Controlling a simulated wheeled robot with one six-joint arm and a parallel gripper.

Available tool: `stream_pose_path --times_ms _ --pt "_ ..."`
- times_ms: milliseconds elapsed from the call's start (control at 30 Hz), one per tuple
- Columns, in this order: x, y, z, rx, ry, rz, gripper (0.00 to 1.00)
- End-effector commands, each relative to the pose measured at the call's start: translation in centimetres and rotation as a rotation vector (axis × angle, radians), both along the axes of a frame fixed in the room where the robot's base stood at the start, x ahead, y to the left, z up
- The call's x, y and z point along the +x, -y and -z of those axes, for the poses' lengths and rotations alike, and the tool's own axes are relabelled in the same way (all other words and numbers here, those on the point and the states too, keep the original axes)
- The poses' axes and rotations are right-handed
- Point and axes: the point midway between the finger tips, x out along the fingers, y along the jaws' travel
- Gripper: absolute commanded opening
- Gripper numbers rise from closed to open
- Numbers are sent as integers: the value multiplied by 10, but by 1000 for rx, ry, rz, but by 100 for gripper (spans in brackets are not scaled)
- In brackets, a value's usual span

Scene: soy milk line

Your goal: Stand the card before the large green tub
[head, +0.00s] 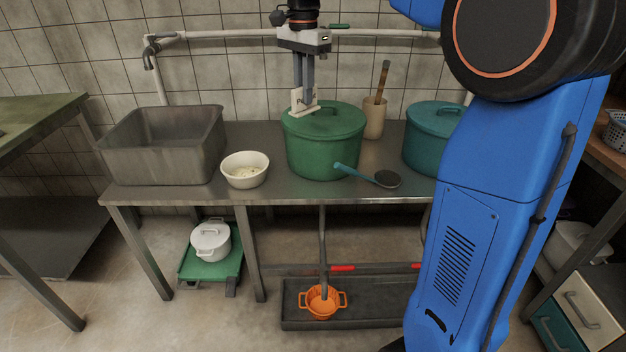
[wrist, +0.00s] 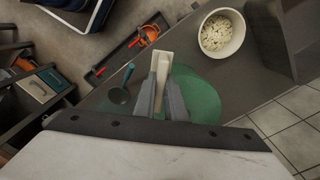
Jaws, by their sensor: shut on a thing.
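The card (head: 304,106) is a small white piece with a foot and dark marks on its face. My gripper (head: 303,88) is shut on it and holds it upright. In the head view it overlaps the upper left of the large green tub (head: 325,150), which stands lidded on the steel table. The wrist view shows the card (wrist: 161,66) between my fingers (wrist: 160,98), with the green tub (wrist: 202,92) beneath and beside them. The exact gap between card and lid is hard to tell.
A ladle (head: 385,179) with a blue handle lies at the tub's front right. A white bowl (head: 245,170) and a steel basin (head: 165,147) stand left. A beige holder (head: 373,119) and a teal tub (head: 425,148) stand right. Bare steel shows before the tub.

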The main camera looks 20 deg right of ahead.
Motion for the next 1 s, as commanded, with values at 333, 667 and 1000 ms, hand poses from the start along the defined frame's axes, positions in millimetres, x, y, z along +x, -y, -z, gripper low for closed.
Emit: stream_pose_path --times_ms 333,667,1000 --pt "-1 0 76 -1 -4 0 0" --pt "-1 0 148 0 -3 0 0" --pt "-1 0 212 0 -3 0 0"
